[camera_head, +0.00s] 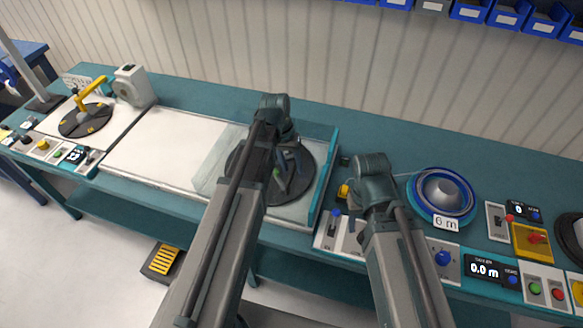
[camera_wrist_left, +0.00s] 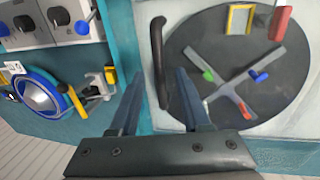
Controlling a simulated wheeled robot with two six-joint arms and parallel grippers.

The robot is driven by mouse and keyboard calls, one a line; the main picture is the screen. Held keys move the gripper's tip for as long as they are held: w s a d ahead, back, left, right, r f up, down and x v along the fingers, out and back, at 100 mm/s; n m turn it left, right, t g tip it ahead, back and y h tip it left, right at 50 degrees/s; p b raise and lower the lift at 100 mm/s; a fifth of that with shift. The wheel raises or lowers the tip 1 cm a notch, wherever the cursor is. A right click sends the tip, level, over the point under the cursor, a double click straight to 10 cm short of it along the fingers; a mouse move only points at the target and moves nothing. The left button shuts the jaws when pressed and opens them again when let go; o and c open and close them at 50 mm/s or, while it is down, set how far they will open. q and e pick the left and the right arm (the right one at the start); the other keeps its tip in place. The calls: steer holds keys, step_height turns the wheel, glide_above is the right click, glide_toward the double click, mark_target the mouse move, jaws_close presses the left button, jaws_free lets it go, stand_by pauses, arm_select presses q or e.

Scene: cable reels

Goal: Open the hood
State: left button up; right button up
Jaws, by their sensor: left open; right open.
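The hood (camera_head: 212,172) is a clear panel with a teal right edge (camera_head: 325,185), standing over a dark round disc (camera_head: 303,190) in the head view. In the left wrist view, the black bar handle (camera_wrist_left: 157,50) stands beside the disc (camera_wrist_left: 285,90), next to the teal edge. My left gripper (camera_head: 287,160) is over the hood area. Its open fingers (camera_wrist_left: 158,88) lie one on each side of the handle's lower part in the left wrist view; I cannot tell whether they touch it. My right gripper (camera_head: 354,200) is open, right of the hood, its fingers partly hidden by its wrist.
A blue reel (camera_head: 443,194) labelled 6 m stands right of my right arm. Switch panels (camera_head: 345,235) and a 0.0 m display (camera_head: 484,270) line the front edge. A bare white panel (camera_head: 165,150) lies left of the hood. A yellow-armed disc unit (camera_head: 85,120) stands far left.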

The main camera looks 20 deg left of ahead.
arm_select(q)
jaws_close()
stand_by(1.4)
